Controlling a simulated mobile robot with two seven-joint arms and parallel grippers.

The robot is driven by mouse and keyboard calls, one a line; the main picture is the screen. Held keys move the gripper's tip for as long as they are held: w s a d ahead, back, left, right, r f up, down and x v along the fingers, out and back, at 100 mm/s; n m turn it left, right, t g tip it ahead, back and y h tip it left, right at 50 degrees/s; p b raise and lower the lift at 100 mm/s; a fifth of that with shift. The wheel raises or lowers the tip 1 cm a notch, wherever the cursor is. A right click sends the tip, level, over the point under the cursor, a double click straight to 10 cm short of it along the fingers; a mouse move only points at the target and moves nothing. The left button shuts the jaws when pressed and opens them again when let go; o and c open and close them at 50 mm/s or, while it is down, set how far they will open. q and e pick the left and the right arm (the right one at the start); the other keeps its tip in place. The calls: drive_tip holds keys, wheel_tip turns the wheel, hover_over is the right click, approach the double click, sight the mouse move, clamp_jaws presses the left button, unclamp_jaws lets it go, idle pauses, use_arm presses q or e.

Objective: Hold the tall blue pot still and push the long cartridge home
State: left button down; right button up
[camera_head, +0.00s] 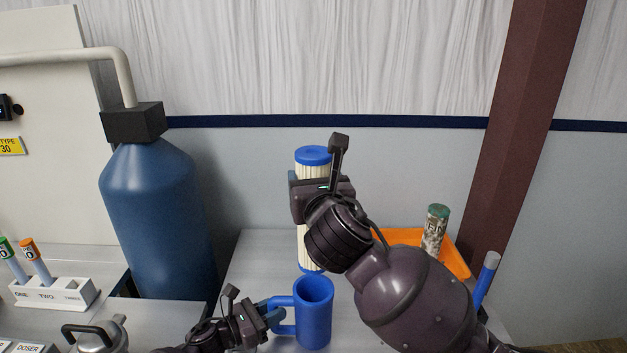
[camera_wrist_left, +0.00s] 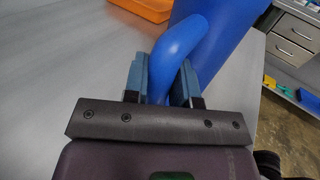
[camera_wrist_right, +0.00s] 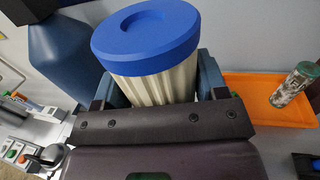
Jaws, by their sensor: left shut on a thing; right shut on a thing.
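The tall blue pot (camera_head: 315,314) stands on the grey table. My left gripper (camera_head: 272,314) is shut on its handle, which shows between the fingers in the left wrist view (camera_wrist_left: 172,62). The long cartridge, white and pleated with blue end caps (camera_head: 313,156), is upright. My right gripper (camera_head: 306,196) is shut around its upper part, just under the top cap (camera_wrist_right: 146,36). The cartridge's lower blue end is behind and above the pot's rim in the head view, and the pot's opening looks empty. My right arm hides part of the cartridge.
An orange tray (camera_head: 459,262) with a dirty green-capped cartridge (camera_head: 435,231) lies at the back right. A large blue tank (camera_head: 158,215) and a white labelled rack (camera_head: 52,293) are left.

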drive_tip(key=shift+n+y, duration=0.3)
idle(0.6)
drive_tip(key=shift+a+n+g+y, duration=0.1)
drive_tip(key=shift+n+g+y, duration=0.6)
drive_tip(key=shift+n+y, duration=0.85)
drive_tip(key=shift+m+y, duration=0.25)
drive_tip(key=shift+y, duration=0.1)
drive_tip(key=shift+f, duration=6.35)
